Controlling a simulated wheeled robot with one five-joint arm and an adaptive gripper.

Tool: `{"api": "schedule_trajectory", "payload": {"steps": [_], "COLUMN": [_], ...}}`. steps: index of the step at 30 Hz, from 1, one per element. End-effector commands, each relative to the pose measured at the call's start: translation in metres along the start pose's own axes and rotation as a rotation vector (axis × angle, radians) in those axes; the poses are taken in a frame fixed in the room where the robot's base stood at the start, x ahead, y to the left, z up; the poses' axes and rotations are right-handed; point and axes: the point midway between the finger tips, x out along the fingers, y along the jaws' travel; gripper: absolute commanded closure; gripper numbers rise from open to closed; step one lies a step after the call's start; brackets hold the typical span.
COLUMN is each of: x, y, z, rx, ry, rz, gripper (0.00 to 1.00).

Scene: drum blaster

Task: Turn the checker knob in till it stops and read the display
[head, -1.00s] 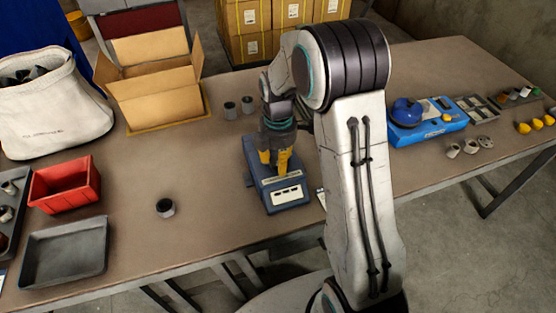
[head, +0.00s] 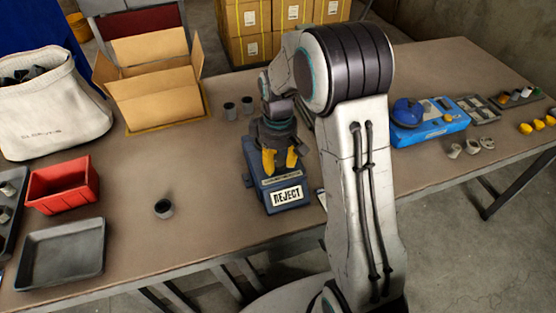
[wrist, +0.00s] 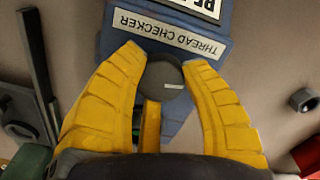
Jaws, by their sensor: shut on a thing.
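The blue thread checker (head: 303,185) stands on the bench below my gripper. Its white display (head: 287,196) reads "REJECT". In the wrist view the display (wrist: 208,5) is cut off at the top edge, and a "THREAD CHECKER" label (wrist: 170,34) shows upside down. The dark grey round knob (wrist: 162,76) with a white mark lies between my yellow fingers. My gripper (head: 280,164) is shut on the knob from above. In the head view the gripper hides the knob.
A single dark-capped fitting (head: 164,208) stands on the bench at left, near a red bin (head: 60,186) and a grey tray (head: 62,262). Two fittings (head: 238,107) stand behind the checker. A blue device (head: 428,122) is at right.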

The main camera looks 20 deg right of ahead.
Motion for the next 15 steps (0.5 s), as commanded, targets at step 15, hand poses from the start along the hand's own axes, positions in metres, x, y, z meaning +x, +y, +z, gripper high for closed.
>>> {"api": "schedule_trajectory", "payload": {"steps": [15], "x": [0.0024], "y": [-0.0014], "z": [0.0021], "rx": [0.411], "ry": [-0.009], "rz": [-0.004], "gripper": [0.91]}}
